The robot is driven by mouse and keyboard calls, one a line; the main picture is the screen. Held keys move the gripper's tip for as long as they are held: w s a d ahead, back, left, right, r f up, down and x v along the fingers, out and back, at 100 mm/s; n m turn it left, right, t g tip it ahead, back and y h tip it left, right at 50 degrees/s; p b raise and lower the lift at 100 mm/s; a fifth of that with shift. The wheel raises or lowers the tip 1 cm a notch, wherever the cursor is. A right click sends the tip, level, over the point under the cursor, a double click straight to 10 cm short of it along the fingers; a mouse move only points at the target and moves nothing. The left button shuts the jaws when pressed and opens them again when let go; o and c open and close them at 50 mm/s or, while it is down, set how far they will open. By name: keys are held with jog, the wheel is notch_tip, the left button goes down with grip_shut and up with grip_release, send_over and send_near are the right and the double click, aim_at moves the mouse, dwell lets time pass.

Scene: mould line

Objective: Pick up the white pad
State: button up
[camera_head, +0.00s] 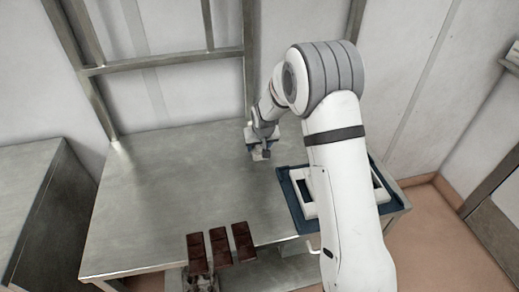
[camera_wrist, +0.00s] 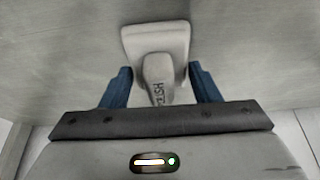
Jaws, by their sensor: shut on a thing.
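The white pad (camera_wrist: 158,40) shows in the wrist view as a pale, off-white rounded block with a narrower raised handle (camera_wrist: 157,72) that bears dark lettering. My gripper (camera_wrist: 160,88) has its two blue fingers on either side of the handle and is shut on it. In the head view my gripper (camera_head: 261,150) is over the back right part of the metal table, with the pad (camera_head: 260,157) small beneath it. I cannot tell whether the pad touches the table.
The metal table (camera_head: 165,200) is bare at its middle and left. Brown moulds (camera_head: 220,246) are at its front edge. A blue tray (camera_head: 290,199) with a white frame (camera_head: 308,208) lies at the right, partly behind my arm. A metal frame (camera_head: 165,62) stands at the back.

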jog(key=shift+c, duration=0.9)
jog(key=shift+r, duration=0.1)
notch_tip(320, 180, up, 10)
jog(key=shift+f+b, duration=0.1)
jog(key=shift+b, duration=1)
